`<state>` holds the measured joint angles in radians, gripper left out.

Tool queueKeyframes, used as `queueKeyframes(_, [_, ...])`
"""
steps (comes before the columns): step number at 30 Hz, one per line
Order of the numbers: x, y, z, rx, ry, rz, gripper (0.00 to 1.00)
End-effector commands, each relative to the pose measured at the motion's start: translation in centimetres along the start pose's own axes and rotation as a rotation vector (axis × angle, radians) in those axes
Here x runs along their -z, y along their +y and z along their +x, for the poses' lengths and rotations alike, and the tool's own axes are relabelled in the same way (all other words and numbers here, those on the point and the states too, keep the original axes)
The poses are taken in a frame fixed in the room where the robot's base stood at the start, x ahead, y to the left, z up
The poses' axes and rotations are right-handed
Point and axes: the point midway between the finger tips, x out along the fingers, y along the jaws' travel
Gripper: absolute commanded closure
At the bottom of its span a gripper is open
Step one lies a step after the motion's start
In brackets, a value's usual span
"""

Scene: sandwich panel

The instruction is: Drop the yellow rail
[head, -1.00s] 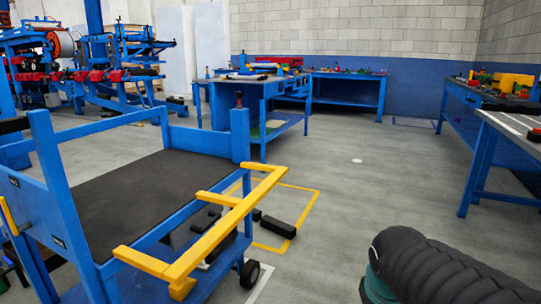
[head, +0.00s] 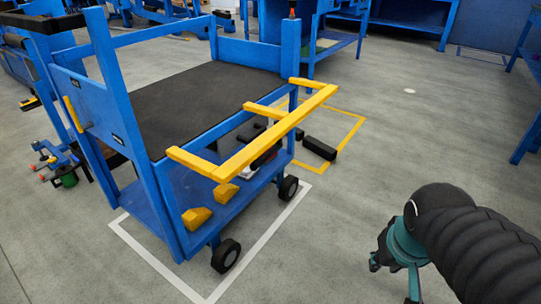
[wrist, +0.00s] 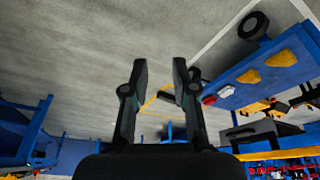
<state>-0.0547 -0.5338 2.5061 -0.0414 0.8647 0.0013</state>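The yellow rail (head: 275,133) sticks out horizontally from the near right side of the blue cart (head: 125,120), level with its dark top. Short yellow arms join it to the cart. A yellow bar at the lower right of the wrist view (wrist: 275,154) looks like the same rail. My gripper (head: 395,275) is low at the right of the head view, over the floor, clear of the cart and rail. In the wrist view my gripper (wrist: 160,75) has its two fingers apart with nothing between them.
The cart's lower shelf (head: 170,195) carries yellow blocks (head: 197,217) and other parts. A black block (head: 319,148) lies on the floor behind the rail. Blue workbenches stand behind and at the right. The floor between cart and arm is clear.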

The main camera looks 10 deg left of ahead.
Motion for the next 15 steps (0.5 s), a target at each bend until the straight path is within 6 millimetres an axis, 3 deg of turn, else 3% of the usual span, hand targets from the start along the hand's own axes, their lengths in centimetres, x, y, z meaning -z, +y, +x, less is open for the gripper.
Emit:
queueKeyframes(1, [0.4,0.0,2.7,-0.014,-0.012,-0.016,0.73])
queueKeyframes(6, [4.3,-0.1,9.0,-0.05,0.088,0.03,0.73])
queueKeyframes(12, [9.7,-2.1,14.2,0.022,0.292,0.163,0.73])
queueKeyframes(15, [12.1,-3.9,15.6,0.112,0.391,0.241,0.73])
